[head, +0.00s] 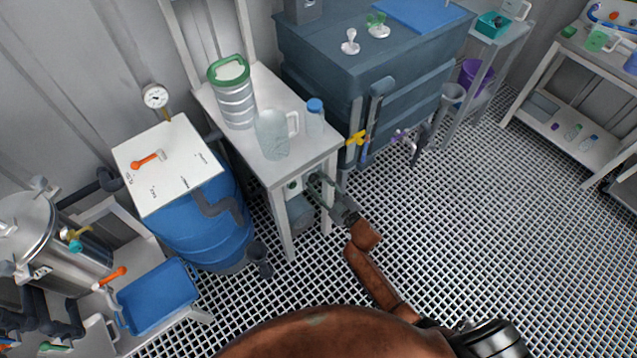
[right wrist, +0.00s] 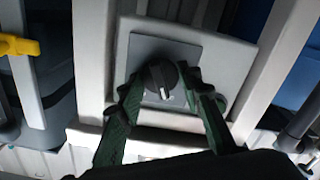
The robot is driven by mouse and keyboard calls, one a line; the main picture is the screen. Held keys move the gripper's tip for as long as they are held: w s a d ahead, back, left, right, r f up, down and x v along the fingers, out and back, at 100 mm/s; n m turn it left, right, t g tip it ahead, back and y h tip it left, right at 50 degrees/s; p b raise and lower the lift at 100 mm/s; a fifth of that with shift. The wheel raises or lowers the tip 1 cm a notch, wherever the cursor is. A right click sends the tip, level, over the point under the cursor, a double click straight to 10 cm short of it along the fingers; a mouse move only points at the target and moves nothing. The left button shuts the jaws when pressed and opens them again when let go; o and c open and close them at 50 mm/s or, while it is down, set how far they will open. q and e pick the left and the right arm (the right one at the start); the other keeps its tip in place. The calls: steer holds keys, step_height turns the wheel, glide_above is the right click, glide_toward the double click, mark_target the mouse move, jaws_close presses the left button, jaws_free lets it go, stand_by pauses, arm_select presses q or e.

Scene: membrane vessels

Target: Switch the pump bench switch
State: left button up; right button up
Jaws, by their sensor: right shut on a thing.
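The pump bench switch is a dark round knob (right wrist: 161,76) on a grey square plate (right wrist: 188,54), set on a pale box. A white mark on the knob points downward in the right wrist view. My right gripper (right wrist: 160,88) has its green fingers on either side of the knob and is shut on it. In the head view my right gripper (head: 316,186) reaches in under the top of the white bench (head: 300,160), at its front right; the knob itself is hidden there. My left gripper is not in view.
A clear jug (head: 272,134), a blue-capped bottle (head: 314,118) and a green-rimmed ribbed vessel (head: 234,94) stand on the bench. A blue barrel (head: 215,235) is to its left, a dark tank (head: 350,65) behind right. The grating floor (head: 480,230) at right is clear.

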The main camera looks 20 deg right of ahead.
steer(key=shift+f+n, duration=0.1)
steer(key=shift+n, duration=0.3)
steer(key=o, duration=1.2)
steer(key=shift+c, duration=0.2)
steer(key=v, duration=1.2)
